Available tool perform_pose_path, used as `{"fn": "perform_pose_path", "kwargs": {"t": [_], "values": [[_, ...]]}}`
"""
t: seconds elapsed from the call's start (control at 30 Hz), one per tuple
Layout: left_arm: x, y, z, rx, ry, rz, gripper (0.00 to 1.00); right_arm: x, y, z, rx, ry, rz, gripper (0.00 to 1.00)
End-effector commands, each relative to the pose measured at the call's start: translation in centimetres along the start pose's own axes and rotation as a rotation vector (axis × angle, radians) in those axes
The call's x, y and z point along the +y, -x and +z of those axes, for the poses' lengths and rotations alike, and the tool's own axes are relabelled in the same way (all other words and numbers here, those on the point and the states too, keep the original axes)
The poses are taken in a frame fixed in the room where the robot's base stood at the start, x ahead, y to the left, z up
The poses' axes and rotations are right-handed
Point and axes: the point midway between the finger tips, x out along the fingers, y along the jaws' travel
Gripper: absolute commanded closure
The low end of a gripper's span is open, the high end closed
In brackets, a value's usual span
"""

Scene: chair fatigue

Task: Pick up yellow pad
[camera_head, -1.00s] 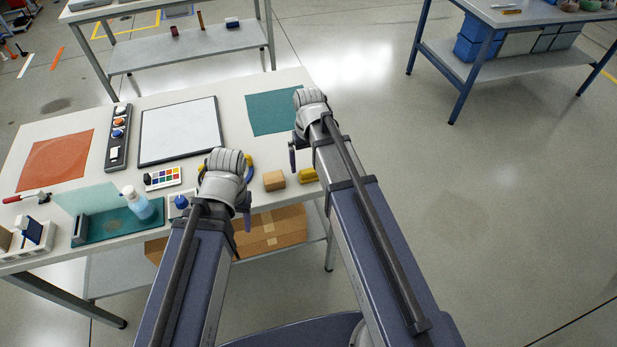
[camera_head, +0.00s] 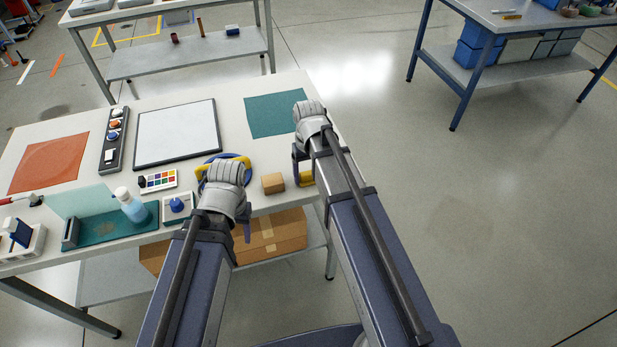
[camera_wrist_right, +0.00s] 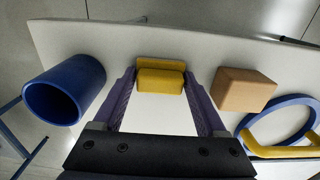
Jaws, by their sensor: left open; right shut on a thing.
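The yellow pad (camera_head: 306,179) is a small block near the table's right front edge, partly hidden by my right arm. In the right wrist view the yellow pad (camera_wrist_right: 160,78) sits between the purple fingers of my right gripper (camera_wrist_right: 160,92). My right gripper (camera_head: 303,168) is shut on the pad, at table height as far as I can tell. My left gripper (camera_head: 228,212) is open near the table's front edge, left of the pad; its fingers are mostly hidden behind its wrist.
A tan block (camera_wrist_right: 244,90) lies close beside the pad, and a blue ring with a yellow handle (camera_wrist_right: 280,145) lies beyond it. A teal mat (camera_head: 275,115) and whiteboard (camera_head: 177,132) lie farther back.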

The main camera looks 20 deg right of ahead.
Motion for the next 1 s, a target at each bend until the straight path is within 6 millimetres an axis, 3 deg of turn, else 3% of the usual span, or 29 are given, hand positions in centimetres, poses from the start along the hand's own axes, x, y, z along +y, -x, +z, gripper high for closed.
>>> {"fn": "perform_pose_path", "kwargs": {"t": [0.03,0.27,0.67,1.0], "values": [[0.0,0.0,0.0,0.000,0.000,0.000,0.43,0.0,0.0,0.0,0.000,0.000,0.000,0.53],[0.0,0.0,0.0,0.000,0.000,0.000,0.43,0.0,0.0,0.0,0.000,0.000,0.000,0.79],[-0.1,0.6,0.0,0.000,0.000,0.000,0.43,0.0,0.6,0.0,0.000,0.000,0.000,0.79],[-0.5,4.7,0.3,0.000,0.000,0.000,0.43,0.0,4.7,0.0,0.000,0.000,0.000,0.79]]}}
